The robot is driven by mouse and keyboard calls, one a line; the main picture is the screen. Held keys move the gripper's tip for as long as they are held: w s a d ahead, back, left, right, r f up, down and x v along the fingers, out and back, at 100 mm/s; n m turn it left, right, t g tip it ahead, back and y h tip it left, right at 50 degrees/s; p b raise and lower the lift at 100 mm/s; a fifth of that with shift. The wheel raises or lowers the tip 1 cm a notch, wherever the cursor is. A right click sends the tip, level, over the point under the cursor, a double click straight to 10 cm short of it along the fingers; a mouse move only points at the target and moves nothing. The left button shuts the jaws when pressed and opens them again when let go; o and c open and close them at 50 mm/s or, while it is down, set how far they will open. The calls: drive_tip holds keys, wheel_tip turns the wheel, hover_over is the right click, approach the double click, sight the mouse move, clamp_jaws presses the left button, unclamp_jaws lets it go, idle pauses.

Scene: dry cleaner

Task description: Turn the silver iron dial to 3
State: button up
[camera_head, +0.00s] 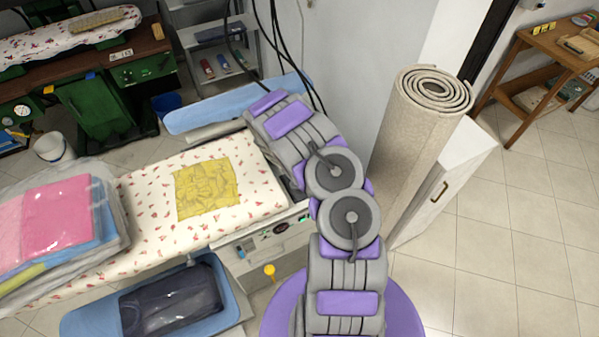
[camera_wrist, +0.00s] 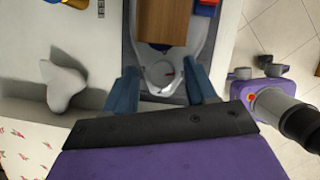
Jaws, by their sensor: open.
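The silver iron (camera_wrist: 197,40) shows in the wrist view with a brown wooden handle (camera_wrist: 163,22). Its rounded end faces my gripper. A pale round dial (camera_wrist: 164,74) with a small red mark sits at that end; its numbers are too small to read. My gripper (camera_wrist: 162,84) is open, with one blue finger on either side of the dial and nothing visibly held. I cannot tell whether the fingers touch the iron. In the head view my arm hides the gripper, and I cannot make out the iron.
A white curved piece (camera_wrist: 64,86) stands left of the gripper. In the head view, the floral ironing board (camera_head: 140,200) carries a yellow cloth (camera_head: 207,188) and bagged folded clothes (camera_head: 62,220). A rolled carpet (camera_head: 420,130) stands right of my arm; dark cables hang behind.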

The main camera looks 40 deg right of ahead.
drive_tip(key=shift+d, duration=0.1)
drive_tip(key=shift+c, duration=0.4)
drive_tip(key=c, duration=0.9)
drive_tip(key=shift+c, duration=0.2)
drive_tip(key=m+b, duration=0.1)
drive_tip(key=m, duration=0.1)
drive_tip(key=m+g, duration=0.1)
drive_tip(key=m, duration=0.1)
drive_tip(key=shift+w+f+m+g+b, duration=0.1)
drive_tip(key=shift+w+m+g+b, duration=0.1)
drive_tip(key=shift+m+g+b, duration=0.15)
drive_tip(key=m, duration=0.2)
drive_tip(key=m+g+y+b, duration=0.1)
drive_tip(key=m, duration=0.1)
drive_tip(key=shift+w+m+g, duration=0.15)
drive_tip(key=shift+m+g, duration=0.1)
drive_tip(key=shift+m, duration=0.1)
drive_tip(key=shift+m+y+b, duration=0.3)
drive_tip(key=shift+m+b, duration=0.05)
drive_tip(key=shift+m, duration=0.25)
